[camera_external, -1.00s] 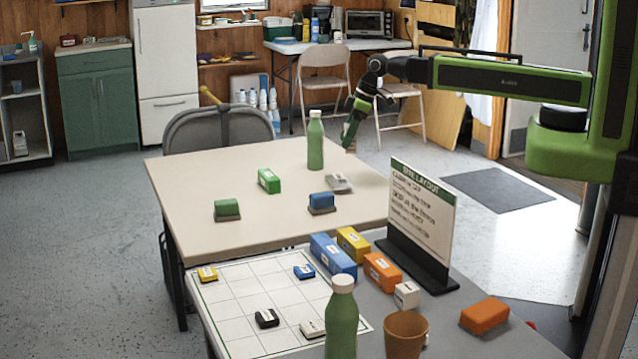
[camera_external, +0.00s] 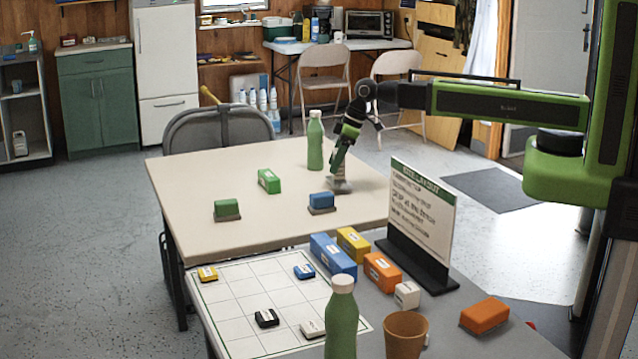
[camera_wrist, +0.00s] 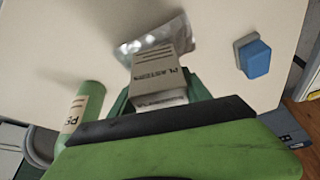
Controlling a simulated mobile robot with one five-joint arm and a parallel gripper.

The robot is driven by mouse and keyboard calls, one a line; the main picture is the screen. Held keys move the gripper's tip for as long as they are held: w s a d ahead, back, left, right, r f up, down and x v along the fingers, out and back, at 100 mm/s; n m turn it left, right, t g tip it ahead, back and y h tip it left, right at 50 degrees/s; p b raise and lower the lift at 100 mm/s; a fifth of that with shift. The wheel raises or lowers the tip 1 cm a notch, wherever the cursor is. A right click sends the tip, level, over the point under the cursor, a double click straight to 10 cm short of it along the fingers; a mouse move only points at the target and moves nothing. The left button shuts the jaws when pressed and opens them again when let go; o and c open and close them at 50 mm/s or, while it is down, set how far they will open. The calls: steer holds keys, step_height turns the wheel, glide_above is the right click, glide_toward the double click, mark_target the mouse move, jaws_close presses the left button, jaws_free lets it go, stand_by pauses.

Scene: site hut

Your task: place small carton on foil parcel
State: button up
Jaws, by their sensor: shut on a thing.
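The small carton, grey-white and printed with dark lettering (camera_wrist: 158,72), is between the jaws of my gripper (camera_wrist: 163,100) in the wrist view. My gripper (camera_external: 337,174) points down over the foil parcel (camera_external: 345,187) on the beige table in the external view. The silvery foil parcel shows past the carton's far end in the wrist view (camera_wrist: 130,47); the carton hides most of it. The carton is directly over the parcel, touching or very close; I cannot tell which.
A green bottle (camera_external: 315,142) stands left of my gripper. A blue block on a grey base (camera_external: 321,202) lies in front. A green box (camera_external: 269,181) and a green block (camera_external: 227,209) lie farther left. The sign board (camera_external: 422,215) stands on the front table.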

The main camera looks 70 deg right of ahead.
steer(key=shift+f, duration=0.2)
steer(key=o, duration=1.3)
steer(key=shift+r, duration=0.1)
steer(key=shift+o, duration=0.2)
steer(key=shift+r, duration=0.25)
steer(key=p+v, duration=1.2)
steer(key=s+d+f+m+g+h, duration=0.1)
steer(key=s+d+m+g, duration=0.3)
steer(key=s, duration=0.6)
steer(key=shift+f+h+b, duration=0.4)
steer(key=shift+f, duration=0.15)
steer(key=shift+d, duration=0.1)
